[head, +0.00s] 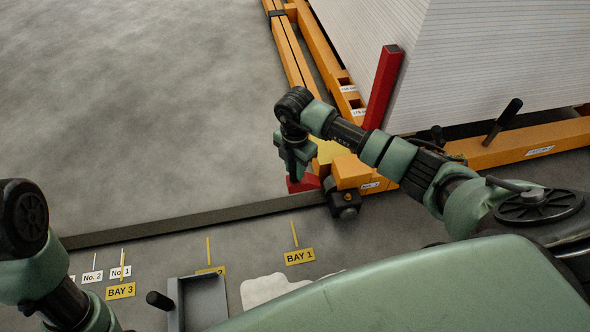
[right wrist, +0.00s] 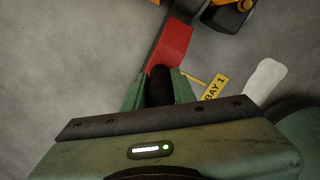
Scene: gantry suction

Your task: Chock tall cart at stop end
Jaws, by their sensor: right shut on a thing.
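The tall cart has an orange frame (head: 556,141) and carries a high stack of white sheets (head: 480,60), at the upper right of the head view. My right gripper (head: 297,168) is shut on the black handle (right wrist: 160,85) of a red chock (head: 303,184). The chock is low beside the cart's near corner, left of a black caster (head: 343,203); it also shows in the right wrist view (right wrist: 173,45). I cannot tell whether it touches the floor or the wheel. My left arm shows at lower left, but its gripper is out of view.
A long grey floor bar (head: 190,224) runs left from the caster. Signs BAY 1 (head: 300,257) and BAY 3 (head: 120,291) lie in front of it. A grey tray (head: 205,300) is at the bottom. A red post (head: 383,88) rises at the cart. Floor at upper left is clear.

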